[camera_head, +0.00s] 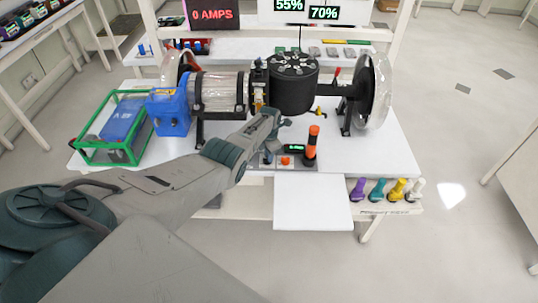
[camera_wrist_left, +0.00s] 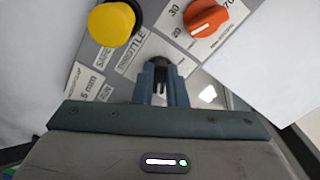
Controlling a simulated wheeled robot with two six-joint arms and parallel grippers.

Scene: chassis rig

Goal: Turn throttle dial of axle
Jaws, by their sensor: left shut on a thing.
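My left gripper (camera_wrist_left: 160,84) reaches down to a control panel (camera_wrist_left: 135,52) and is shut on a small dark knob (camera_wrist_left: 157,66) beside the printed word THROTTLE. The fingers largely hide this knob. An orange dial (camera_wrist_left: 205,18) with a white pointer mark and a number scale stands apart from the fingers. A yellow knob (camera_wrist_left: 112,22) stands at the upper left. In the head view, my left gripper (camera_head: 269,156) is at the panel, left of the orange dial (camera_head: 286,160). My right gripper is out of view.
An orange and black handle (camera_head: 312,142) stands right of the small green display (camera_head: 295,148). The axle rig (camera_head: 218,92) lies behind my arm. Overhead screens read 55% (camera_head: 289,5) and 70% (camera_head: 323,13). A green frame crate (camera_head: 90,156) is left; colored plugs (camera_head: 378,191) are right.

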